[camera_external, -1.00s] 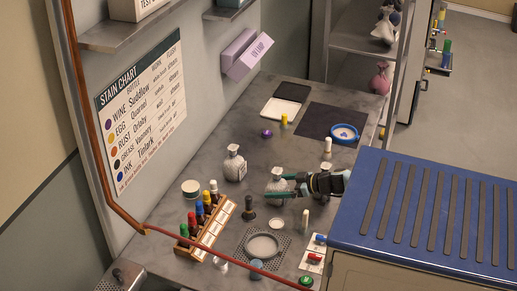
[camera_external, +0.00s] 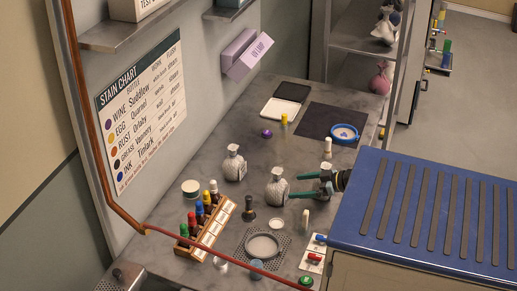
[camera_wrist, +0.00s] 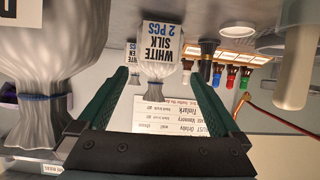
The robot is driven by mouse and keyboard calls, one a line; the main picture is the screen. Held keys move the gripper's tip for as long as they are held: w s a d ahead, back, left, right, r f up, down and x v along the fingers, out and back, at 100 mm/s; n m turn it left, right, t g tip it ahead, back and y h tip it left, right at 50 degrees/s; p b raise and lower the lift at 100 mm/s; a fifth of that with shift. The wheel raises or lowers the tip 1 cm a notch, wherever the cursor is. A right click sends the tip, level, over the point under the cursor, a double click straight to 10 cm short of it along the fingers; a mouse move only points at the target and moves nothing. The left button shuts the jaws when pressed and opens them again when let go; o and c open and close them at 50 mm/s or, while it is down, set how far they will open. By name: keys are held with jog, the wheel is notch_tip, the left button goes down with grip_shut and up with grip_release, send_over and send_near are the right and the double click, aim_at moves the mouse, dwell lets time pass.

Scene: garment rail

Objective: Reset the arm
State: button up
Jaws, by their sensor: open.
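My gripper (camera_external: 295,186) is open and empty, its two green fingers pointing left. The fingertips are just right of a grey-white tied bag (camera_external: 277,190), which stands upright on the grey table (camera_external: 190,267). In the wrist view, which is upside down, my gripper (camera_wrist: 158,76) shows both green fingers spread wide. A bag labelled "WHITE SILK 2 PCS" (camera_wrist: 159,66) shows between them, beyond the tips. I cannot tell whether any finger touches a bag.
A second tied bag (camera_external: 233,165) stands to the left. A wooden rack of colored bottles (camera_external: 209,222), a dark stamp-like object (camera_external: 248,209) and a round dish (camera_external: 263,246) are in front. Another large bag (camera_wrist: 42,75) is close at left in the wrist view.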

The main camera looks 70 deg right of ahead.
jog(key=s+a+n+g+y+p, duration=0.1)
jog(key=s+n+g+p, duration=0.1)
jog(key=p, duration=0.4)
jog(key=s+a+n+g+y+p, duration=0.1)
jog(key=s+a+n+g+p, duration=0.1)
jog(key=p, duration=0.4)
jog(key=s+a+n+g+y+p, duration=0.1)
jog(key=s+n+g+p, duration=0.3)
jog(key=p, duration=0.3)
jog(key=shift+s+a+r+n+g, duration=0.2)
jog(key=shift+a+n+g, duration=0.15)
jog(key=shift+n+g, duration=0.4)
jog(key=a+m+p, duration=0.1)
jog(key=a, duration=0.1)
jog(key=s+a+f+m+g+h+p, duration=0.1)
jog(key=a+m, duration=0.1)
jog(key=s+a+m+g+p, duration=0.1)
jog(key=a, duration=0.1)
jog(key=shift+f, duration=0.35)
jog(key=a+m+p, duration=0.1)
jog(key=a+m, duration=0.1)
jog(key=s+a+m+h+p, duration=0.1)
jog(key=a+m+p, duration=0.1)
jog(key=s+a+m+h+p, duration=0.1)
jog(key=a+m, duration=0.1)
jog(key=shift+s+a, duration=0.25)
jog(key=shift+a, duration=0.05)
jog(key=shift+s+a+f+m+p, duration=0.15)
jog(key=shift+a+m+p, duration=0.2)
jog(key=shift+a+m, duration=0.25)
